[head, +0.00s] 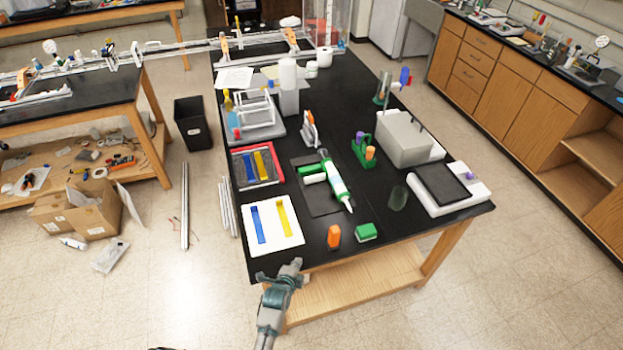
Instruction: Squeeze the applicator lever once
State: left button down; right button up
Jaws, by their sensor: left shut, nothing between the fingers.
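The applicator (337,182) is a white and green tube with a pointed white nozzle. It lies on a dark mat (318,200) near the middle of the black table, its nozzle toward the front. A green and white part (313,174) sits at its left side; I cannot tell for sure whether this is the lever. My left gripper (296,264) is at the table's front left edge, shut and empty, well apart from the applicator. My right gripper is not in view.
A white tray (297,242) with blue and yellow strips lies near my left gripper. An orange block (334,236) and a green block (366,232) stand at the front. A grey box (403,140) and a white device (478,188) are at the right.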

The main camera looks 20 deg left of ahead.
aim_at(321, 177)
jog(key=i, duration=0.95)
